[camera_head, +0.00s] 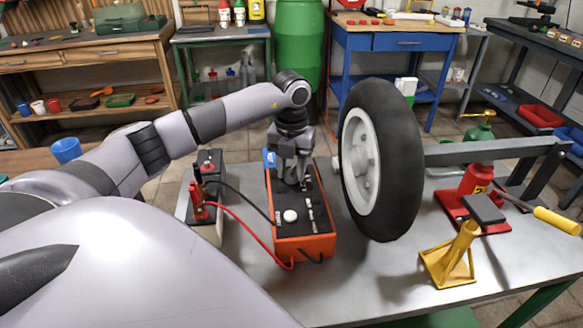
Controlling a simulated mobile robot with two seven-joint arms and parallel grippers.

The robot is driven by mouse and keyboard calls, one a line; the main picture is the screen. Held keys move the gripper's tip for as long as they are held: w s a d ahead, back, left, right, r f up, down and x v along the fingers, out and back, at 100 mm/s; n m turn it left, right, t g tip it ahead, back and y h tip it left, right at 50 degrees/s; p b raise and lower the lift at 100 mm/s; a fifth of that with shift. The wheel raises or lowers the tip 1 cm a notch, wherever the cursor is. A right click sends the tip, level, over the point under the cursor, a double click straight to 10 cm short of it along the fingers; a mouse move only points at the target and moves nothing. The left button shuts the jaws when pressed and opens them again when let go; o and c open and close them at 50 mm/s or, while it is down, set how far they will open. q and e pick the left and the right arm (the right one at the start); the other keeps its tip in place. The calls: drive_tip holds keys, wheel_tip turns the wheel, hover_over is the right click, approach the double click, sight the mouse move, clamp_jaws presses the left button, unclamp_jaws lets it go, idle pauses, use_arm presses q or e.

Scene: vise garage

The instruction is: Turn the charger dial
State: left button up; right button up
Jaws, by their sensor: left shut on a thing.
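The charger (306,246) is an orange box with a dark top panel, standing on the metal table. A white round knob (290,216) shows on the near part of its panel, with small light-coloured parts beside it. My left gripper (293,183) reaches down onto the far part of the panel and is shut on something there. The fingers hide what they hold; it may be the dial, but I cannot see it clearly. My right gripper is not in view.
A wheel (398,160) on a grey bar stands close right of the charger. A battery (207,222) with red and black cables stands left of it. A yellow stand (450,262) and red jack (474,205) are at right. The table's front middle is clear.

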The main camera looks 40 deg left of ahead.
use_arm(q)
drive_tip(key=shift+m, duration=0.3)
drive_tip(key=shift+r+m, duration=0.1)
drive_tip(key=shift+m, duration=0.4)
drive_tip(key=m+p, duration=0.1)
drive_tip(key=m, duration=0.1)
drive_tip(key=shift+m, duration=1.2)
drive_tip(key=m, duration=0.5)
drive_tip(key=shift+m, duration=0.3)
drive_tip(key=o, duration=1)
drive_tip(key=shift+o, duration=0.2)
